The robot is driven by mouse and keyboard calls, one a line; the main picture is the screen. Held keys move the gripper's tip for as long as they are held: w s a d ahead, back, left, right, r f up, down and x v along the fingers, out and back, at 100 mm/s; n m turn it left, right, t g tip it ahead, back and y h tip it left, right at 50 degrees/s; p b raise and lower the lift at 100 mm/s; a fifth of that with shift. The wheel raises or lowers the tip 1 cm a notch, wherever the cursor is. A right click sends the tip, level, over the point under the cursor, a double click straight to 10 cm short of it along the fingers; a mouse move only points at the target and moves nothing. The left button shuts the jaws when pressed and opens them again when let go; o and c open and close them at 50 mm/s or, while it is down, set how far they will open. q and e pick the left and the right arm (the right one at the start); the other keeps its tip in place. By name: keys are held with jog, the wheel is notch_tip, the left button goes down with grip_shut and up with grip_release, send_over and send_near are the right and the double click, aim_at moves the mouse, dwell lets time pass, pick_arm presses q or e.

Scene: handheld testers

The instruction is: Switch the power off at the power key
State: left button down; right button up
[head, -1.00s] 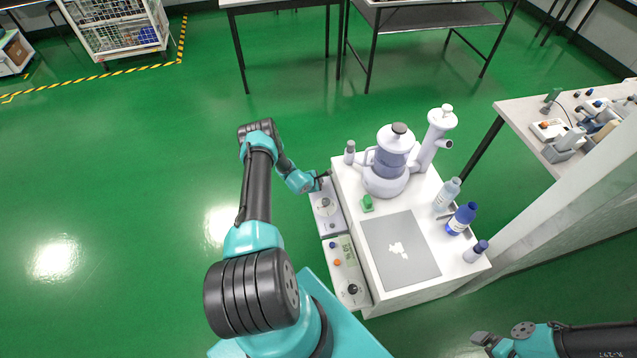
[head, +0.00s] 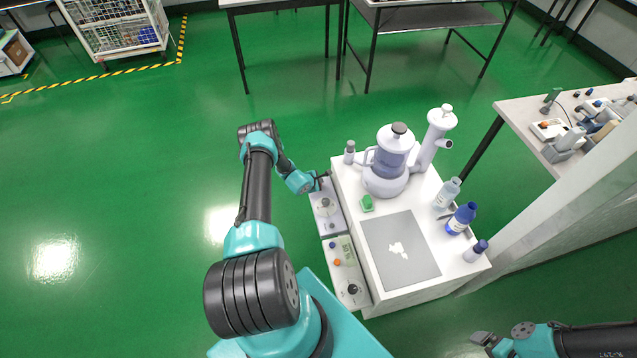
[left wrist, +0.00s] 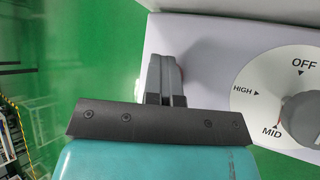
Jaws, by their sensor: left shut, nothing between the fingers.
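My left gripper (head: 325,176) is at the far end of the upper front panel (head: 330,222) of the white cart. In the left wrist view its fingers (left wrist: 165,80) are shut together and empty, in front of the pale panel. A thin reddish edge shows just right of the fingertips; the fingers hide the rest, and I cannot tell if it is the power key or if they touch it. Right of it is a dial (left wrist: 288,97) marked OFF, HIGH and MID, with a grey knob. My right gripper (head: 484,338) is low at the right, away from the cart; its jaws are unclear.
A lower panel (head: 346,272) has a display, an orange button and a black knob. On the cart (head: 400,292) stand a blender-like device (head: 390,160), several bottles, a green-topped item (head: 367,203) and a grey mat (head: 385,262). The floor left of the cart is clear.

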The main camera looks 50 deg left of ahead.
pick_arm(q)
jog(key=shift+s+d+f, duration=0.15)
jog(key=shift+s+d, duration=0.1)
jog(key=shift+s, duration=0.05)
jog(key=shift+w+a+r, duration=0.1)
jog(key=shift+r, duration=1.5)
jog(key=shift+w+a+r, duration=0.1)
jog(key=shift+r, duration=1.45)
